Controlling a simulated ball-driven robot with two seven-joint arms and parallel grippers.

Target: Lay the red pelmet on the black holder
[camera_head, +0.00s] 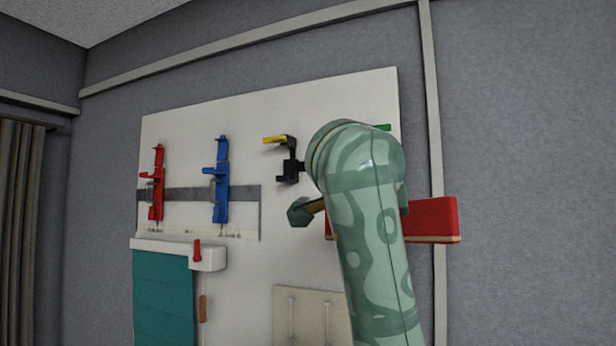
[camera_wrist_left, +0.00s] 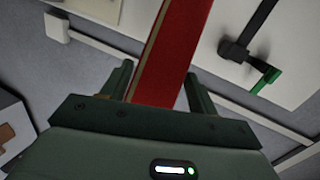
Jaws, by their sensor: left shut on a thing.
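The red pelmet (camera_head: 432,218) is a long red bar with a tan lower edge. In the head view it lies level at the right, partly behind my green patterned arm. In the left wrist view the pelmet (camera_wrist_left: 172,60) runs between the fingers of my left gripper (camera_wrist_left: 158,75), which is shut on it. The black holder (camera_head: 289,171) is on the white board, with a yellow-tipped bracket left of my arm. A green tip shows just right of my arm. The left wrist view shows a black bracket (camera_wrist_left: 236,50) with a green end, right of the pelmet and apart from it. My right gripper is out of view.
A red bracket (camera_head: 157,185) and a blue bracket (camera_head: 221,180) hang on a grey strip of the board (camera_head: 340,100). Below is a white rail with a teal cloth (camera_head: 162,295). Bare wall lies at right.

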